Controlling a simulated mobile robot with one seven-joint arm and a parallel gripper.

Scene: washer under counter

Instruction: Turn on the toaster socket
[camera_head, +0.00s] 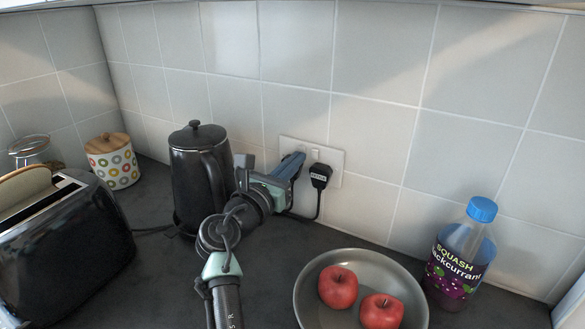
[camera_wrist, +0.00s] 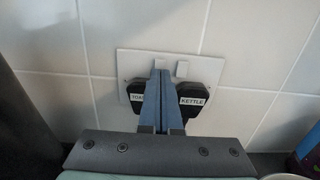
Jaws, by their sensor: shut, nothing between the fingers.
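A white double socket plate (camera_head: 338,160) is on the tiled wall behind the counter; it also shows in the wrist view (camera_wrist: 211,66). Two black plugs sit in it: the left one, the toaster plug (camera_wrist: 136,100), has a partly covered label starting "TOA", and the right one is the kettle plug (camera_wrist: 203,98) labelled "KETTLE". The right switch (camera_wrist: 182,69) is visible above the kettle plug. The left switch (camera_wrist: 160,62) is mostly hidden by my fingertips. My gripper (camera_head: 298,160) is shut and empty, its tips at the left switch. I cannot tell whether they touch it or the switch's position.
A black kettle (camera_head: 197,180) stands close left of my gripper. A black toaster (camera_head: 65,245) with bread and a dotted jar (camera_head: 113,165) are further left. A grey bowl (camera_head: 312,280) with two apples and a squash bottle (camera_head: 462,255) stand on the right.

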